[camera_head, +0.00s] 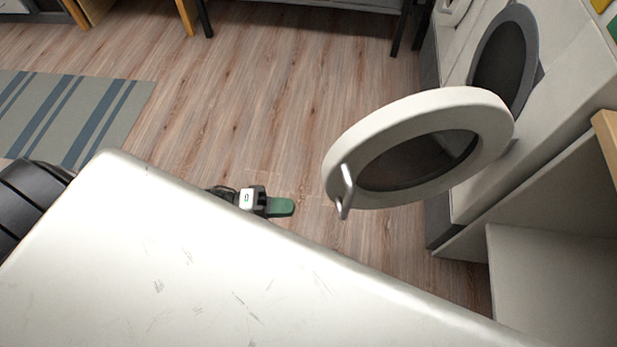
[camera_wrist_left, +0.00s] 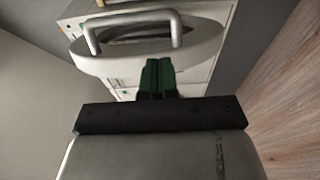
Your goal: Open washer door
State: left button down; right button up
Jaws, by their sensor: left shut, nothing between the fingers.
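The washer (camera_head: 540,110) stands at the right in the head view. Its round white door (camera_head: 420,105) is swung wide out from the dark drum opening (camera_head: 500,60). A metal handle (camera_head: 345,192) sits on the door's outer rim; it also shows in the left wrist view (camera_wrist_left: 135,22), ahead of the fingers. My left gripper (camera_head: 282,207), with green fingertips, is left of the handle and apart from it in the head view. Its green fingers (camera_wrist_left: 158,75) are shut and empty, pointing toward the door rim; I cannot tell whether they touch it. My right gripper is not in view.
A white cabinet with open shelves (camera_head: 550,270) stands in front of the washer at the right. A striped rug (camera_head: 75,110) lies at the left. Furniture legs (camera_head: 398,30) stand at the back. The wooden floor (camera_head: 260,90) between is clear.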

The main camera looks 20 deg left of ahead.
pick_arm(q)
jog(key=x, duration=1)
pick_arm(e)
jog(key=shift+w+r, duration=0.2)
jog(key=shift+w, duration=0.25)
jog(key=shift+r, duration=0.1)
